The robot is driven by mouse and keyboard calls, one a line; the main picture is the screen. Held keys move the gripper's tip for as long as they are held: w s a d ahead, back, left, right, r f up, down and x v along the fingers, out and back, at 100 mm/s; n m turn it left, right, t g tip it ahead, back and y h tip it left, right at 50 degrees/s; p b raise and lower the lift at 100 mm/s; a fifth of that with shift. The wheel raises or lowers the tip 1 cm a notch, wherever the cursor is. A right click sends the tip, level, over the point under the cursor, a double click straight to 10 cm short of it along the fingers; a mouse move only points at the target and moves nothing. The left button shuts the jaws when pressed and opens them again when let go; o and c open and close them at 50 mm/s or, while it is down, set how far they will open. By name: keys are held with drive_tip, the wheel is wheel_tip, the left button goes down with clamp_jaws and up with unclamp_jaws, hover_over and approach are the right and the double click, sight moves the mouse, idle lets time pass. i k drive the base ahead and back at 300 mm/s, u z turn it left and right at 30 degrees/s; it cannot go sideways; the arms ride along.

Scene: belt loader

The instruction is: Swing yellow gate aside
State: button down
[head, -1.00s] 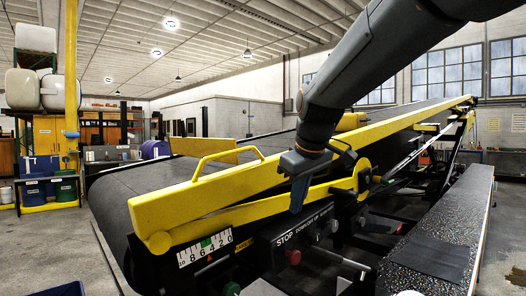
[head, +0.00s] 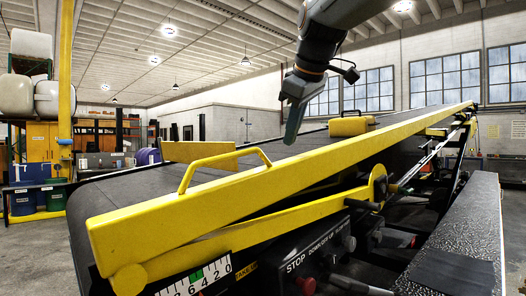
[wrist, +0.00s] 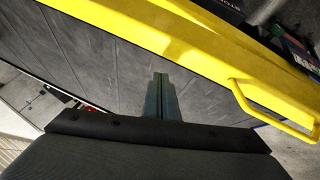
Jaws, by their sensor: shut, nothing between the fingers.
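The yellow gate (head: 300,172) is a long yellow beam running along the near side of the dark belt, with a bent handle (head: 226,165) on its top edge. In the wrist view the gate (wrist: 215,45) crosses the top right, and its handle (wrist: 268,118) lies to the right of my fingers. My gripper (head: 290,140) is shut and empty. It hangs above the belt, just behind the gate's top edge and right of the handle in the head view. I cannot tell whether it touches the gate.
The dark belt (head: 125,190) slopes up to the right. A yellow plate (head: 200,153) and a yellow case (head: 351,126) stand beyond the gate. A lower yellow arm (head: 250,222), a scale plate (head: 200,279) and a STOP panel (head: 312,258) are on the near side. A black walkway (head: 455,245) lies right.

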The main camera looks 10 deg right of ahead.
sight(176, 150)
drive_tip(key=i, duration=0.9)
